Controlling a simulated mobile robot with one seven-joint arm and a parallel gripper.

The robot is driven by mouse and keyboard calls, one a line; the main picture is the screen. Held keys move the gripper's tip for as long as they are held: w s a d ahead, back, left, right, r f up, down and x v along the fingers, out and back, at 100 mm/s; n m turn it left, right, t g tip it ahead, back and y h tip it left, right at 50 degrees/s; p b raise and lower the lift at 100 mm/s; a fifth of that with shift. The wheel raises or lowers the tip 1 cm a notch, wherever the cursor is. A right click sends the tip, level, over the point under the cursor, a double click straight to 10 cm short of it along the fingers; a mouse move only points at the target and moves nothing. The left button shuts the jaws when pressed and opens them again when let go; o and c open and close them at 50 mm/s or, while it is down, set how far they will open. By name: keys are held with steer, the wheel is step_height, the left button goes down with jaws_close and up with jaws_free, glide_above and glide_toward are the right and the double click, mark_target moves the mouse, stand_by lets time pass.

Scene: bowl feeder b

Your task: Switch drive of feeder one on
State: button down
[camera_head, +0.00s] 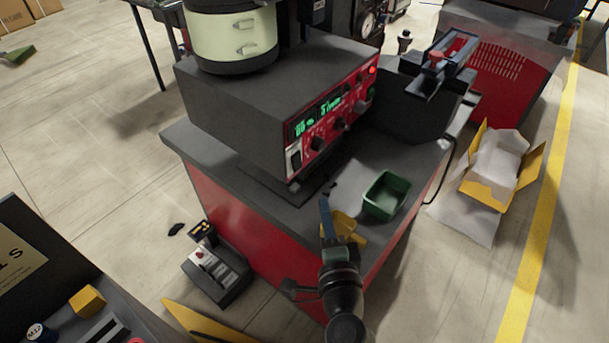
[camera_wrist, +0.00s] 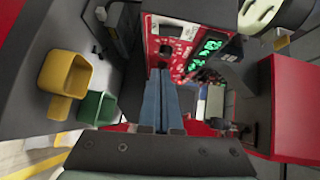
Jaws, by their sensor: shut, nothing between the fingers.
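The feeder's dark control box (camera_head: 240,95) stands on the red and grey bench. Its red front panel (camera_head: 330,118) has green lit displays, several black knobs, a pale switch (camera_head: 295,159) at the lower left end and a red lit round part (camera_head: 372,70) at the upper right. Which position the switch is in is too small to tell. My gripper (camera_head: 324,202) is in front of and below the panel, apart from it, with blue fingers shut and empty. In the wrist view the fingers (camera_wrist: 163,75) point toward the red panel (camera_wrist: 165,48), hiding part of it.
A cream and dark bowl (camera_head: 235,38) sits on the box. A green bin (camera_head: 385,195) and a yellow bin (camera_head: 345,227) are on the bench right of my gripper. A dark linear unit (camera_head: 420,95) stands at the right. A dark pedal-like box (camera_head: 217,272) is on the floor.

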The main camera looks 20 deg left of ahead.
mark_target(301, 166)
steer(key=w+a, duration=0.4)
steer(key=w, duration=0.1)
steer(key=w+a+f, duration=0.1)
steer(key=w+a, duration=0.1)
steer(key=w, duration=0.1)
steer(key=shift+a, duration=0.2)
steer(key=shift+f, duration=0.1)
steer(key=shift+w+a+b, duration=0.1)
steer(key=shift+a+b, duration=0.1)
steer(key=shift+b, duration=0.7)
